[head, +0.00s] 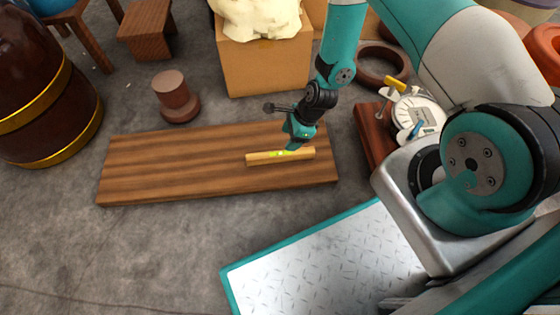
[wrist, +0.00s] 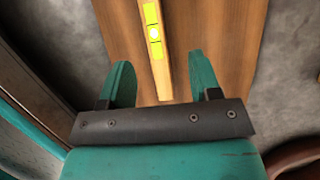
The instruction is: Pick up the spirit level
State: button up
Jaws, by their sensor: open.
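The spirit level (head: 262,158) is a wooden bar with bright yellow vials, lying flat near the right end of a low brown wooden board (head: 170,165). My gripper (head: 293,150) is just over the level in the head view and partly hides its back edge there. In the wrist view, my gripper (wrist: 158,80) is open, with one teal finger to each side of the near end of the level (wrist: 153,40). Nothing shows held between the fingers. I cannot tell the exact height of the fingertips over the board.
A cardboard box (head: 265,68) with a cream lump stands behind the board. A brown spool-shaped piece (head: 175,97) stands behind it to the left, and a large barrel (head: 45,95) is at far left. A reddish wooden block (head: 372,135) with a dial gauge (head: 418,115) is at right.

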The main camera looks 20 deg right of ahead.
aim_at(281, 153)
jog(key=b+x, duration=0.1)
jog(key=x, duration=0.3)
jog(key=shift+b, duration=0.3)
jog(key=b+x, duration=0.4)
jog(key=x, duration=0.1)
jog(key=shift+s+b, duration=0.35)
jog(key=shift+r, duration=0.1)
jog(key=c, duration=1.1)
jog(key=shift+o, duration=0.2)
jog(key=shift+r, duration=0.1)
